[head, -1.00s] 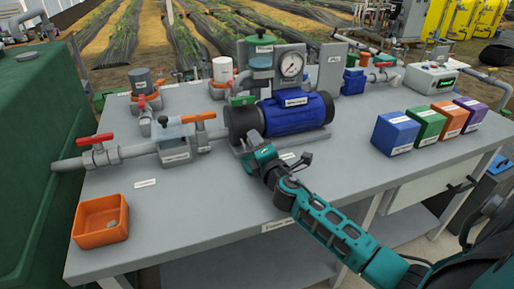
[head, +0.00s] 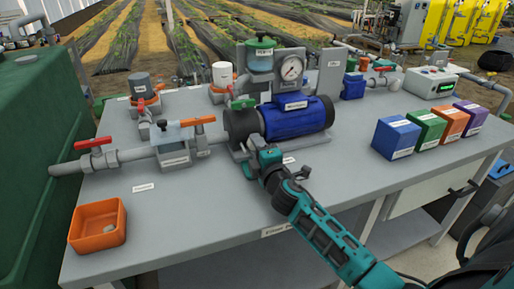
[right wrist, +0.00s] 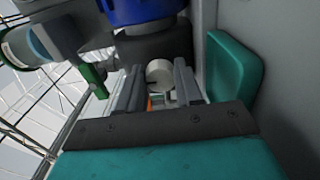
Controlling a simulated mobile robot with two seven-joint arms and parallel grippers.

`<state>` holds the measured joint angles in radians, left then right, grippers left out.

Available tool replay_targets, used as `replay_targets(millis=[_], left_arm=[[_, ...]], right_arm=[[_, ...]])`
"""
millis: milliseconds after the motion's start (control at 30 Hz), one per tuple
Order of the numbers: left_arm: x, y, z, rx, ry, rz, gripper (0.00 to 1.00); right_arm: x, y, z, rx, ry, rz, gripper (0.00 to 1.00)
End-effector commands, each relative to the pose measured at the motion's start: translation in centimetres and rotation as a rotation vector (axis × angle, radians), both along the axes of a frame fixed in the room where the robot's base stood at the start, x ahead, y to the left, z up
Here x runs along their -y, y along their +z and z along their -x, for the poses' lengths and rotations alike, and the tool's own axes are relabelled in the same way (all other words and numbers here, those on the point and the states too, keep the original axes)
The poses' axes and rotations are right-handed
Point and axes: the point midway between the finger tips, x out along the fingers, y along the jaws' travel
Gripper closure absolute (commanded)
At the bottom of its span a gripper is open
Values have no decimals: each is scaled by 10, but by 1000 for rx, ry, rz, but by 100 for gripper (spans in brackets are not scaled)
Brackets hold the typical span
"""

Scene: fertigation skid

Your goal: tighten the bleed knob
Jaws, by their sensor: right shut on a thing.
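The bleed knob, a small pale grey round knob (right wrist: 159,74), shows in the right wrist view below the dark end of the blue pump (head: 297,117). My right gripper (right wrist: 158,88) has its two dark fingers on either side of the knob and is shut on it. In the head view my right gripper (head: 255,147) is at the front of the pump's dark left end, and the knob is hidden there. My left gripper is not in view.
A grey pipe with red-handled valve (head: 95,144) and orange-handled valve (head: 198,121) runs left of the pump. A green lever (right wrist: 92,78) is near my fingers. An orange bin (head: 97,240) stands front left; several coloured boxes (head: 398,138) stand right.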

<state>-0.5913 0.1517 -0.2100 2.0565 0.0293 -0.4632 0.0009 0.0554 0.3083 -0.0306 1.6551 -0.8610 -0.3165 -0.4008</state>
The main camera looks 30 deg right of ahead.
Motion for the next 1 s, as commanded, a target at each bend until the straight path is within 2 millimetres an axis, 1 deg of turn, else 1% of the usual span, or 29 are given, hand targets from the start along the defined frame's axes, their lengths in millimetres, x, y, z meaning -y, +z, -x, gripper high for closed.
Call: replay_targets(millis=[133,167,400,633,767,867,1000], left_arm=[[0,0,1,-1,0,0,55],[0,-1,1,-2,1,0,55],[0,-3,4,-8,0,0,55],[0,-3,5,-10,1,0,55],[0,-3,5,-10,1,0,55],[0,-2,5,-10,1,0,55],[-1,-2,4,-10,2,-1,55]], right_arm=[[0,0,0,1,-1,-3,95],[0,0,0,1,-1,-3,62],[0,0,0,0,0,-1,40],[0,0,0,0,0,0,40],[-2,-1,7,-2,0,0,40],[-5,-1,19,-2,1,-1,40],[-11,-1,44,-3,0,-1,40]])
